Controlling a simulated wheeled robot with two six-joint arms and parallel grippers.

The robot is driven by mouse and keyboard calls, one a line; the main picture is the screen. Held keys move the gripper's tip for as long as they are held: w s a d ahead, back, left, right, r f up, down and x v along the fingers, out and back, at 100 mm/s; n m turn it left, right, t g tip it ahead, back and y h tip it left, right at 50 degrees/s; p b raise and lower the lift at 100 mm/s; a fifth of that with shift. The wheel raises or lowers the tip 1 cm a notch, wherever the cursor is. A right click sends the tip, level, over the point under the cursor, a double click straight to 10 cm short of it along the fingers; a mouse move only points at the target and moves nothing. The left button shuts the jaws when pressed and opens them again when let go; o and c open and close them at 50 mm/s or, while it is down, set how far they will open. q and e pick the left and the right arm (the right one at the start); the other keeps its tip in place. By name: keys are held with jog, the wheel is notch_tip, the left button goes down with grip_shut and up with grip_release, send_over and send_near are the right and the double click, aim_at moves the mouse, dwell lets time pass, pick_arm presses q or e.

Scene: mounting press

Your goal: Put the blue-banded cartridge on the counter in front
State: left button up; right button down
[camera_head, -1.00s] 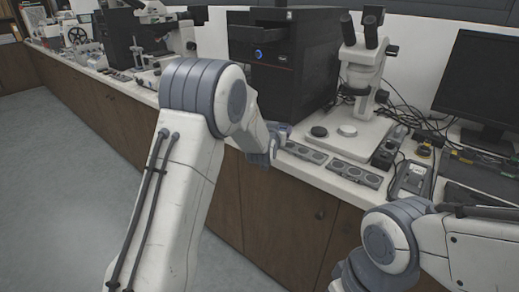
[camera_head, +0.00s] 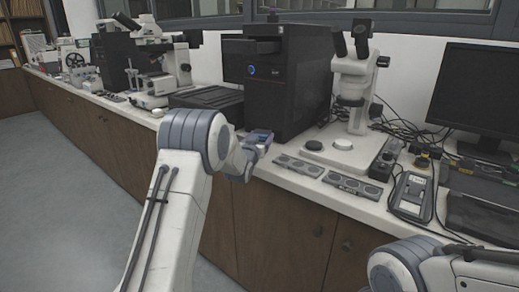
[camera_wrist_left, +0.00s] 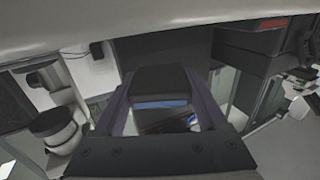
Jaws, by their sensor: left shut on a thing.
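The blue-banded cartridge shows in the left wrist view as a dark block (camera_wrist_left: 160,80) with a blue band, between my left gripper's fingers (camera_wrist_left: 163,112). In the head view my left gripper (camera_head: 259,138) is shut on it at the front edge of the counter (camera_head: 330,198), in front of the black press (camera_head: 290,85). Only a small blue patch at the gripper shows there, and most of the cartridge is hidden. My right gripper is out of view; only part of my right arm shows at the lower right.
Two grey trays with round wells (camera_head: 299,165) lie on the counter right of my left gripper. Behind them stands a white microscope (camera_head: 352,95). A handheld meter (camera_head: 411,195), cables and a monitor (camera_head: 483,95) crowd the right. A dark flat unit (camera_head: 207,98) sits left of the press.

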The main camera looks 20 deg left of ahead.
pick_arm(q)
jog(key=shift+a+f, duration=0.15)
jog(key=shift+a, duration=0.05)
jog(key=shift+f, duration=1.95)
